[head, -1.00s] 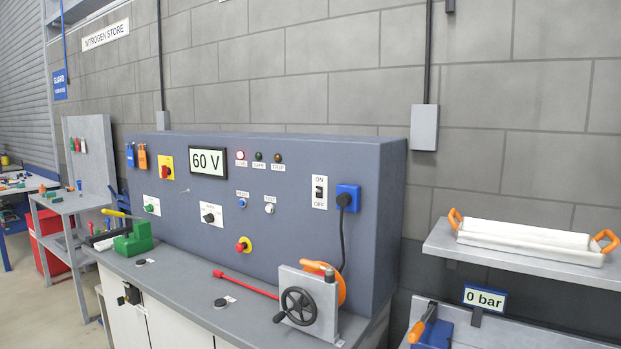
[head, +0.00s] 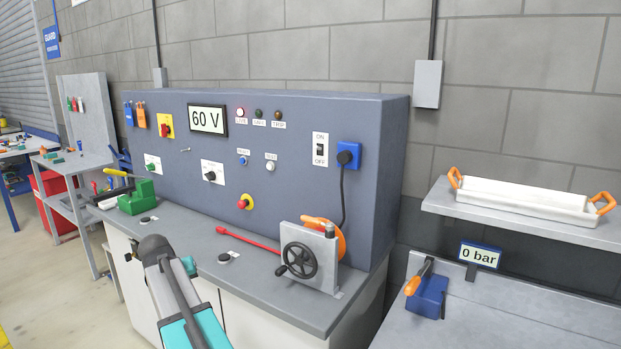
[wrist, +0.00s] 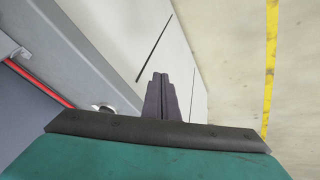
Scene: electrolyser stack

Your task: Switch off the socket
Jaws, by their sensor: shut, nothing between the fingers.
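The socket (head: 348,156) is a blue box at the right end of the blue-grey panel. A dark plug sits in it, with a cable hanging down. Just left of it is a white plate marked ON and OFF with a small black switch (head: 320,149); its position is too small to tell. My gripper (wrist: 161,98) shows in the wrist view with its dark fingers together and empty, above the floor beside the white cabinet front. In the head view my arm is at the lower left, in front of the bench and well away from the socket.
The panel (head: 290,200) carries a 60 V display (head: 207,119), lamps and several knobs. A handwheel unit (head: 309,257) with an orange disc stands on the bench below the socket. A red rod (head: 245,239) lies beside it. A shelf with a white tray (head: 530,198) is at right.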

